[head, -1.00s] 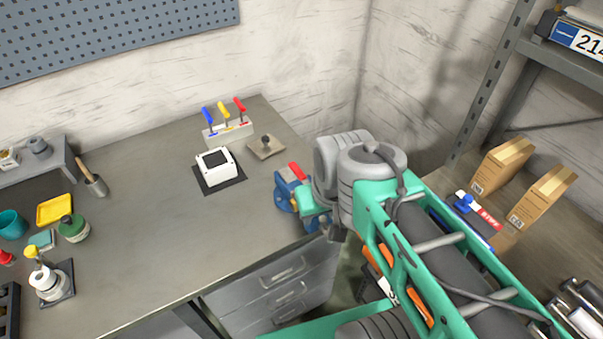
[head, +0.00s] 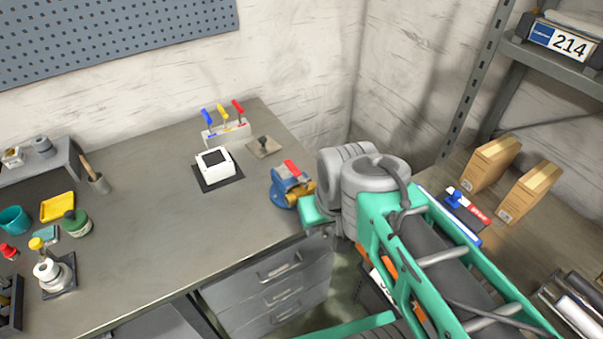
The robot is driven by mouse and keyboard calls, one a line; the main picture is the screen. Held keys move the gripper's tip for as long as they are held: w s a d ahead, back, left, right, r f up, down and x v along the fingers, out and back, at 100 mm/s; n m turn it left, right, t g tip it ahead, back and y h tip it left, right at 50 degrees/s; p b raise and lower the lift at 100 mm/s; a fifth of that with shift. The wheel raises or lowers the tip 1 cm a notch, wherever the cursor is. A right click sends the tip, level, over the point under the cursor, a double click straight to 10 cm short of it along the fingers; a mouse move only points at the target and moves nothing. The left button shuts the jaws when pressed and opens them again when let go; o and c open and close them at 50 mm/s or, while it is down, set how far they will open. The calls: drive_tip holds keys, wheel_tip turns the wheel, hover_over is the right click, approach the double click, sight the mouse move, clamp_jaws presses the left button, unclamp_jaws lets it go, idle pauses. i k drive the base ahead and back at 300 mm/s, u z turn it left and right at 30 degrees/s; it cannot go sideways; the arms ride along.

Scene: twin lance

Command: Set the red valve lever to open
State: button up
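A pale block (head: 229,135) stands at the back of the bench with a blue lever (head: 207,117), a yellow lever (head: 223,111) and a red lever (head: 238,106) on it. All three lean up and to the left at about the same slant. A blue fixture (head: 284,190) with a red bar (head: 291,168) on top and a brass-coloured part sits at the bench's right edge. I cannot tell which red part belongs to a valve. My grey and teal wrist is just right of the blue fixture, and my gripper's fingers do not show.
A white box (head: 215,162) on a dark pad and a small plate with a dark knob (head: 264,146) lie near the levers. The middle of the bench (head: 150,220) is clear. Cartons (head: 492,163) stand on the right-hand surface under a grey shelf.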

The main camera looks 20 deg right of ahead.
sight(293, 168)
drive_tip(key=z, duration=0.05)
drive_tip(key=k, duration=0.3)
drive_tip(key=u, duration=0.7)
drive_tip(key=i, duration=0.65)
